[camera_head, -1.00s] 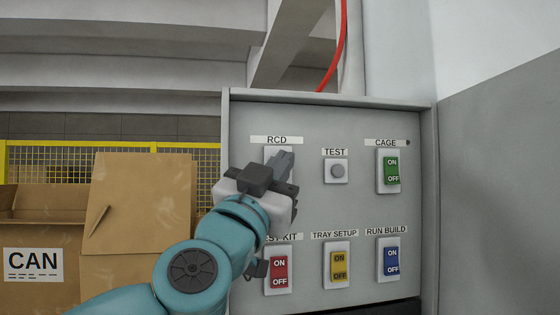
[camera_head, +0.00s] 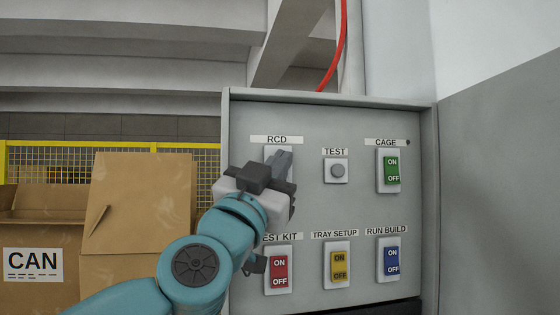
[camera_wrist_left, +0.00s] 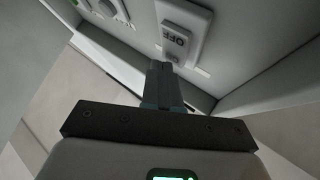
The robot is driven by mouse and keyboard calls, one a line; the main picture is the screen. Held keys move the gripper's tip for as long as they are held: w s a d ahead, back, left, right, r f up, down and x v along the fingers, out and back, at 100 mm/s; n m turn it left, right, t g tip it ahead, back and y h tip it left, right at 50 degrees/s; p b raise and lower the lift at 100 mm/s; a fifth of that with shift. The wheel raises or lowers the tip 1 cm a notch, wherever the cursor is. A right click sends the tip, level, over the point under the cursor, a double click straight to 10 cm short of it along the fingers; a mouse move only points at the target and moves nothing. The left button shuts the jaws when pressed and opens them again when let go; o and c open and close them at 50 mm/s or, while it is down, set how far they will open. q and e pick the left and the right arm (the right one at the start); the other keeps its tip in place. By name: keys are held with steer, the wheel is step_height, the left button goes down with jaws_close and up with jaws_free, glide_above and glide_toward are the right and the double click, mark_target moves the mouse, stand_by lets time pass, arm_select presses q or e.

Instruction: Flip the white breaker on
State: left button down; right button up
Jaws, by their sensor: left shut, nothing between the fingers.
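The white breaker (camera_head: 271,152) is under the RCD label at the top left of the grey panel. My left gripper (camera_head: 284,160) is in front of it and hides most of it. The gripper's fingers are shut with nothing between them. My right gripper is not in view.
The panel also has a grey TEST button (camera_head: 337,171), a green CAGE breaker (camera_head: 392,169), and red (camera_head: 279,272), yellow (camera_head: 339,265) and blue (camera_head: 392,261) breakers below. A cardboard box (camera_head: 140,215) stands left. A yellow mesh fence (camera_head: 75,158) is behind it.

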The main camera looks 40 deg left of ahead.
arm_select(q)
steer(key=shift+w+a, duration=0.1)
steer(key=shift+a, duration=0.1)
stand_by(0.3)
steer(key=shift+s+d+p, duration=0.45)
steer(key=shift+s+d, duration=0.1)
steer(key=shift+d, duration=0.1)
steer(key=shift+d, duration=0.1)
steer(key=s+d+p, duration=0.2)
steer(key=s+d, duration=0.1)
steer(key=shift+s+d+f+p, duration=0.1)
steer(key=shift+d+f+p, duration=0.2)
steer(key=shift+f+p, duration=0.1)
